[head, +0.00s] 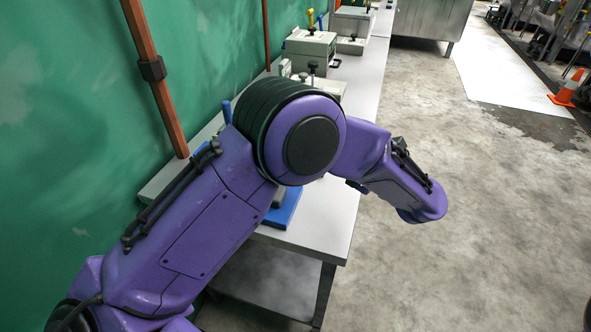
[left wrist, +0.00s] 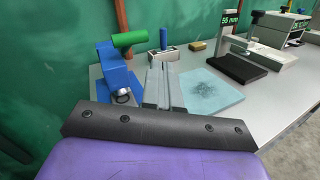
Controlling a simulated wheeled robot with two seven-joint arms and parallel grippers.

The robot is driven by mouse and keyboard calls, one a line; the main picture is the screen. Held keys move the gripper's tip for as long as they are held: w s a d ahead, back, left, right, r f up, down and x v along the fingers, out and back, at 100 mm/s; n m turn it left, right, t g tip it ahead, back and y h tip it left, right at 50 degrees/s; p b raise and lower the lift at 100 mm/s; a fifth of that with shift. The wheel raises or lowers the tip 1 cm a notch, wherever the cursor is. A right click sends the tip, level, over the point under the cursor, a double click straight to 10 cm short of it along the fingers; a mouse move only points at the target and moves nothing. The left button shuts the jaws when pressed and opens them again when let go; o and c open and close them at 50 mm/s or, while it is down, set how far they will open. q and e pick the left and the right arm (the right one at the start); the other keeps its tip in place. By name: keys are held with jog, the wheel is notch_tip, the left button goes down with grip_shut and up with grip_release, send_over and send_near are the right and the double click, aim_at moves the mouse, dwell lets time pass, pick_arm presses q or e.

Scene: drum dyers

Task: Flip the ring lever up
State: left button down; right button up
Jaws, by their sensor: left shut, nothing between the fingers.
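A blue device (left wrist: 114,72) with a green cylindrical handle (left wrist: 130,38) stands on the bench at the left of the left wrist view. A metal ring (left wrist: 123,97) shows low on its front; I cannot tell for sure that this is the ring lever. In the head view only a blue base (head: 287,208) shows behind my purple arm. My left gripper (left wrist: 163,62) is shut and empty, just right of the blue device and apart from it in the picture. The head view does not show the gripper's fingers. My right gripper is in neither view.
A light blue pad (left wrist: 210,90) with dark scribble lies right of my gripper. A white box (left wrist: 165,54) with a blue knob and a yellow block (left wrist: 197,46) stand behind. A black-and-white press (left wrist: 248,65) is further right. The green wall (head: 90,110) borders the bench (head: 335,205).

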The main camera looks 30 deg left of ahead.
pick_arm(q)
jog(key=s+n+g, duration=0.1)
jog(key=s+d+f+n+g+h, duration=0.1)
jog(key=s+n+g, duration=0.2)
jog(key=g, duration=0.1)
jog(key=shift+s+d+f+n+h, duration=0.3)
jog(key=shift+s+d+n, duration=0.1)
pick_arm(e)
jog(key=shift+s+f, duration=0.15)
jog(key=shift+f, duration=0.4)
pick_arm(q)
jog(key=shift+a, duration=0.1)
jog(key=a+p, duration=0.6)
jog(key=a, duration=0.7)
jog(key=shift+s+r, duration=0.35)
jog(key=shift+s, duration=0.1)
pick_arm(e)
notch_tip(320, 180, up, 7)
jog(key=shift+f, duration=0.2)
pick_arm(q)
jog(key=shift+w, duration=0.1)
jog(key=shift+d+r, duration=0.1)
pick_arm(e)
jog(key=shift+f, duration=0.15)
